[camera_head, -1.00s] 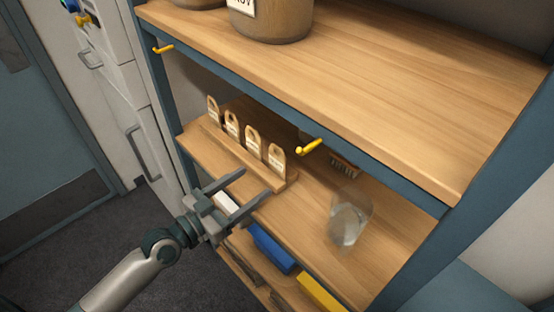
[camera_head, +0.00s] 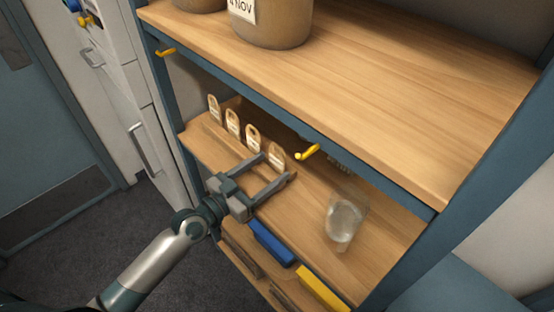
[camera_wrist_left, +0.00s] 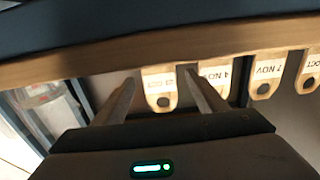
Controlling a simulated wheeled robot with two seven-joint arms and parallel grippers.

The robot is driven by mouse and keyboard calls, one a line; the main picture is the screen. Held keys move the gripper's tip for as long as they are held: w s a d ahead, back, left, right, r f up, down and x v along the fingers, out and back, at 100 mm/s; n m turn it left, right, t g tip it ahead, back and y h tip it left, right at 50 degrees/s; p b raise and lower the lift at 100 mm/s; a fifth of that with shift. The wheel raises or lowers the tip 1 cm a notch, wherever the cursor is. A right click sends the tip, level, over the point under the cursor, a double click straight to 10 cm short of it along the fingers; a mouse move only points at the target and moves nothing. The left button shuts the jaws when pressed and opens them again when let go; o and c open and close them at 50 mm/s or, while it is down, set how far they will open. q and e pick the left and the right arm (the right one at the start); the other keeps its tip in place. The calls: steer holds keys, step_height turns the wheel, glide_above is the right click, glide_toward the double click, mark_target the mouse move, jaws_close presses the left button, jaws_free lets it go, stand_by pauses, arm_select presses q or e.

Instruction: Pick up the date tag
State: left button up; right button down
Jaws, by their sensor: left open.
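Several wooden date tags with white labels stand in a row in a wooden holder (camera_head: 228,155) on the middle shelf. The tag nearest my left gripper (camera_head: 278,173) is the right-most tag (camera_head: 277,156) in the head view. In the left wrist view, that end tag (camera_wrist_left: 159,88) shows between the open fingers (camera_wrist_left: 160,98), with its label too blurred to read. The neighbouring tag (camera_wrist_left: 217,78) lies beyond one finger, and another reads "7 NOV" (camera_wrist_left: 266,72). The gripper is open and empty. My right gripper is not in view.
A clear glass (camera_head: 344,220) stands on the shelf right of the holder. Blue (camera_head: 272,243) and yellow (camera_head: 322,290) blocks lie below. A large jar (camera_head: 270,24) stands on the upper shelf.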

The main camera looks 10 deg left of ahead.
mark_target(276, 163)
arm_select(q)
steer(key=x, duration=0.1)
steer(key=p+x, duration=0.1)
steer(key=x, duration=0.1)
steer(key=shift+d+r, duration=0.1)
steer(key=shift+r, duration=0.2)
steer(key=shift+w+d+f, duration=0.1)
steer(key=shift+w+f, duration=0.05)
steer(key=shift+w, duration=0.05)
steer(key=shift+c, duration=0.3)
steer(key=c, duration=0.9)
